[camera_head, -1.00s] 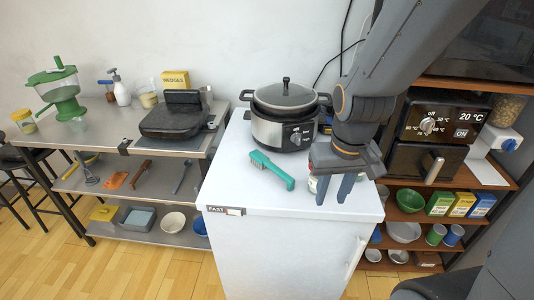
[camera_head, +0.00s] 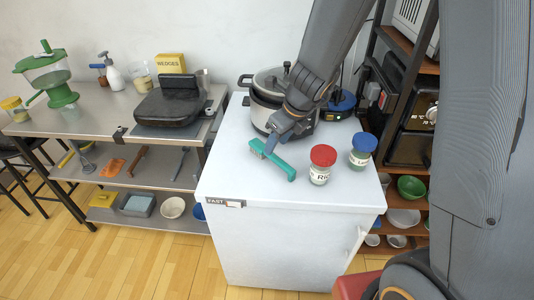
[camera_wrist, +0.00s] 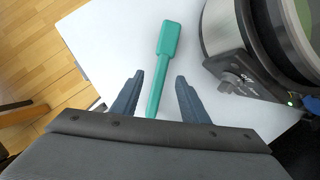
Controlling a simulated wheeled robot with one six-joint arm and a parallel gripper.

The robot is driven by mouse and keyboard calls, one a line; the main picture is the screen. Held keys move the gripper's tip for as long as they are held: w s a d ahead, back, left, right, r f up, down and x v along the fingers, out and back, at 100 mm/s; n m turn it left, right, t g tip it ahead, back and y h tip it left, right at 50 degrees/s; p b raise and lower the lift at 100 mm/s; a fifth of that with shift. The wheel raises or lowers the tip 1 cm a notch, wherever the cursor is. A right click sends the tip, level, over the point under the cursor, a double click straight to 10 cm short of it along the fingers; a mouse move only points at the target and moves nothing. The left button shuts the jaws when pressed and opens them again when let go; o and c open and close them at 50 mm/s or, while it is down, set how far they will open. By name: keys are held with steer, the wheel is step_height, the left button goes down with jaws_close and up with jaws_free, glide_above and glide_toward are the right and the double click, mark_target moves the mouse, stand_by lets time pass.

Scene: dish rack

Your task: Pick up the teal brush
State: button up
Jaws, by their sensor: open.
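The teal brush (camera_head: 272,160) lies on the white cabinet top (camera_head: 230,185), in front of the silver cooker. In the wrist view the brush (camera_wrist: 163,60) lies lengthwise, its narrow end reaching into the gap between my fingers. My gripper (camera_head: 277,138) is at the brush in the head view, by its far side. In the wrist view my gripper (camera_wrist: 155,95) is open, with one blue finger on each side of the brush's narrow end. The fingers look apart from the brush. I cannot tell their exact height above the top.
The cooker (camera_head: 258,115) stands close behind my gripper, partly hidden by my arm. A red-lidded jar (camera_head: 321,166) and a blue-lidded jar (camera_head: 361,152) stand right of the brush. The cabinet top is clear to the left and front.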

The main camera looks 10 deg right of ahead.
mark_target(272, 159)
steer(key=shift+w+a+f+m, duration=0.1)
steer(key=shift+w+f+m, duration=0.15)
steer(key=shift+m, duration=0.25)
steer(key=shift+w+a+f, duration=0.1)
steer(key=shift+w+f, duration=0.05)
steer(key=shift+f, duration=0.1)
steer(key=b+x, duration=0.3)
steer(key=x, duration=0.4)
steer(key=shift+w+b, duration=0.15)
steer(key=shift+b, duration=0.15)
jaws_close()
